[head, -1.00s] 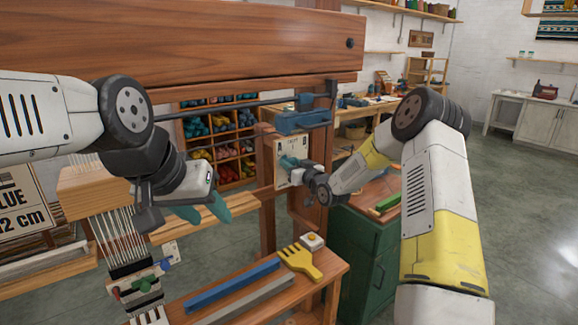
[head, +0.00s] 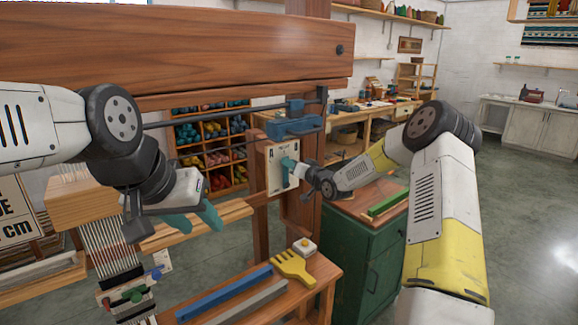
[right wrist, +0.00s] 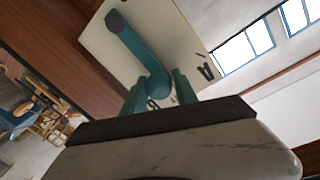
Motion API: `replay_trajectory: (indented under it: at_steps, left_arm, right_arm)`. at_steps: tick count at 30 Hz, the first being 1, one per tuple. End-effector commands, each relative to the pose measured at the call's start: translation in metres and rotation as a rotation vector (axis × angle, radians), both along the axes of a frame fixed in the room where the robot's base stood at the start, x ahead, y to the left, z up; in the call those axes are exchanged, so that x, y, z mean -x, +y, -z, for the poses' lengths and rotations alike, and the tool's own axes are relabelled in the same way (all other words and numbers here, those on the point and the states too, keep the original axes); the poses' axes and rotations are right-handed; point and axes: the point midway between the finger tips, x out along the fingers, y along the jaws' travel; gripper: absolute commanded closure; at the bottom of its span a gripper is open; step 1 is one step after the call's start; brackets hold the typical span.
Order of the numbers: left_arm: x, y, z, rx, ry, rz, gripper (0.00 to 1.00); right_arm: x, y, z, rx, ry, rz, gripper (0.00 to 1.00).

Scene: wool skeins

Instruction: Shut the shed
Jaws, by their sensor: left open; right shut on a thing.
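A cream plate (head: 273,180) is fixed on the loom's wooden post (head: 264,225). In the right wrist view the plate (right wrist: 185,35) bears a teal lever (right wrist: 128,45) and dark letter marks, one like an A. My right gripper (right wrist: 158,92) is shut on the lever's near end, between its two teal fingers. In the head view the right gripper (head: 294,168) is at the plate and hides part of it. My left gripper (head: 192,219) is open and empty, in front of the loom and right of the warp threads (head: 108,245).
A blue block (head: 295,126) sits on dark bars above the plate. A wooden bench below holds a blue bar (head: 225,294), a grey bar, a yellow comb (head: 294,267) and a small white block (head: 305,247). A green cabinet (head: 365,255) stands right of the post. Open floor lies further right.

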Motion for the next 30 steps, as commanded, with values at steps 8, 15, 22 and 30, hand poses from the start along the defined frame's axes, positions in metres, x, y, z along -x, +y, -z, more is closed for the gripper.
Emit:
replay_trajectory:
  at_steps: [8,15,22,30]
  left_arm:
    - [0.0,0.0,0.0,0.0,0.0,0.0,0.56]
    - [0.0,0.0,0.0,0.0,0.0,0.0,0.56]
    - [0.0,0.0,0.0,0.0,0.0,0.0,0.56]
    - [0.0,0.0,0.0,0.0,0.0,0.0,0.56]
  right_arm:
    - [0.001,-0.002,0.004,0.003,0.009,0.002,0.62]
    - [0.0,-0.001,0.002,0.002,0.005,0.001,0.47]
    - [0.005,-0.004,0.001,0.003,0.002,0.002,0.47]
    - [0.043,-0.027,-0.001,0.003,0.004,0.003,0.47]
